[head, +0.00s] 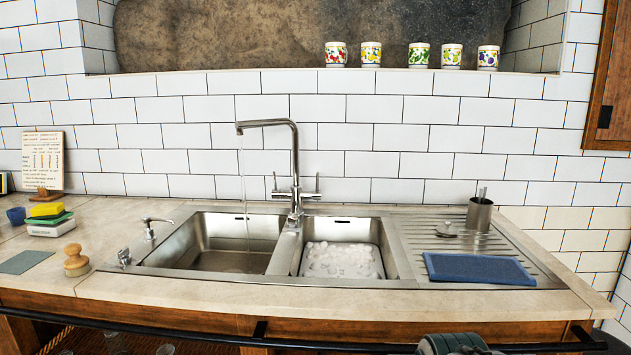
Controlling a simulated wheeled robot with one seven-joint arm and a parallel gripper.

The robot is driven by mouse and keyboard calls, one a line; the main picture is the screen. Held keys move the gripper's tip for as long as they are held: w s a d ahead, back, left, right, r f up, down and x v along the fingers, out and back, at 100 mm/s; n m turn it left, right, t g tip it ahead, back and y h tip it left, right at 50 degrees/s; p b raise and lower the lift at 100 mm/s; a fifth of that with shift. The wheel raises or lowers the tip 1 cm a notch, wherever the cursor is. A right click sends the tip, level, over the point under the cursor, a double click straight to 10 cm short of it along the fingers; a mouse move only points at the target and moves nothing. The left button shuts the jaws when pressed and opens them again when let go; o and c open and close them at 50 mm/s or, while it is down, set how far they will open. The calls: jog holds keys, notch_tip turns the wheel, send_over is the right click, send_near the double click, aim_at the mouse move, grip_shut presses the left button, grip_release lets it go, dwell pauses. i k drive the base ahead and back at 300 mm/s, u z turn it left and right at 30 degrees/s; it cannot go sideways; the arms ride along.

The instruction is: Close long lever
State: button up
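A tall steel faucet (295,165) stands behind the double sink, with its spout (262,124) pointing left. A thin stream of water (244,190) runs from the spout into the left basin (225,245). An upright lever (276,184) stands at the left of the faucet's base, and another (316,184) at its right. I cannot tell which one is the long lever. My gripper is not in view; only a dark rounded part, probably of my arm, shows at the bottom edge, well in front of the sink.
The right basin (342,261) holds white foam. A blue mat (478,269) and a steel cup (480,214) are on the drainboard. A soap pump (150,228), wooden brush (76,260) and sponges (50,220) stand left. A dark rail (180,336) runs along the counter's front.

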aim_at(317, 193)
jog(key=k, duration=0.25)
jog(key=u, duration=1.55)
jog(key=i, duration=0.95)
jog(key=z, duration=1.7)
